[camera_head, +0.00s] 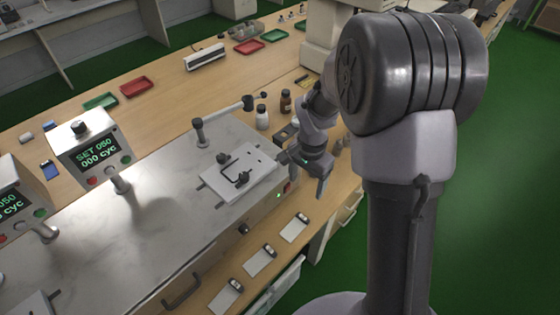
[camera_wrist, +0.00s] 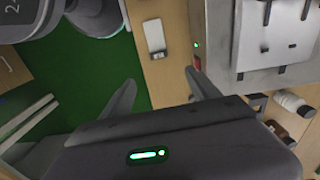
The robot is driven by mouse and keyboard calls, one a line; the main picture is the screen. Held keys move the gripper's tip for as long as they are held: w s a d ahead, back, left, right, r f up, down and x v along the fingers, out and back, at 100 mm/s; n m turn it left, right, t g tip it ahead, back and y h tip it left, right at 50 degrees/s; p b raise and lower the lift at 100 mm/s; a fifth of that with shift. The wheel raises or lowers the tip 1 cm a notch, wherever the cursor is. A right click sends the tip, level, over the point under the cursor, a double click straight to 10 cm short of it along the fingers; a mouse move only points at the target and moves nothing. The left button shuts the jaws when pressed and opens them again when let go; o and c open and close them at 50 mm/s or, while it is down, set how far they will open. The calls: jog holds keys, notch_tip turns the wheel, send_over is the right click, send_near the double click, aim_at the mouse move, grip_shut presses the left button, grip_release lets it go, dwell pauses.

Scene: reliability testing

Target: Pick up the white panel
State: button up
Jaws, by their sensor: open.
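A flat white plate (camera_head: 262,160) with black clamps on it lies on the metal top of a test machine; it also shows at the upper right of the wrist view (camera_wrist: 285,45). Smaller white panels (camera_head: 295,229) (camera_head: 261,259) (camera_head: 225,297), each with a small dark-and-grey item at one end, lie in a row along the table's front edge. One small panel (camera_wrist: 154,35) shows at the top of the wrist view, ahead of the fingers. I cannot tell which is the task's panel. My gripper (camera_head: 312,172) is open and empty, beside the machine's right end; its fingers (camera_wrist: 160,90) are spread.
The metal machine (camera_head: 130,220) fills the table's left part, with display boxes (camera_head: 92,155) on posts. A white bottle (camera_head: 262,117) and a brown bottle (camera_head: 286,102) stand behind my gripper. Red and green trays (camera_head: 135,86) lie farther back. Green floor is open at right.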

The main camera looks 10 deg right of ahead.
jog(key=b, duration=0.5)
send_over(303, 217)
jog(key=f, duration=1.2)
jog(key=shift+s+d+f, duration=0.1)
jog(key=shift+d+f, duration=0.15)
jog(key=shift+d, duration=0.1)
jog(key=f+b, duration=0.1)
jog(key=f, duration=0.1)
jog(key=f+b, duration=0.2)
jog(key=f, duration=0.1)
jog(key=shift+a+f, duration=0.35)
jog(key=shift+a, duration=0.05)
jog(key=shift+r, duration=0.15)
jog(key=c, duration=1.4)
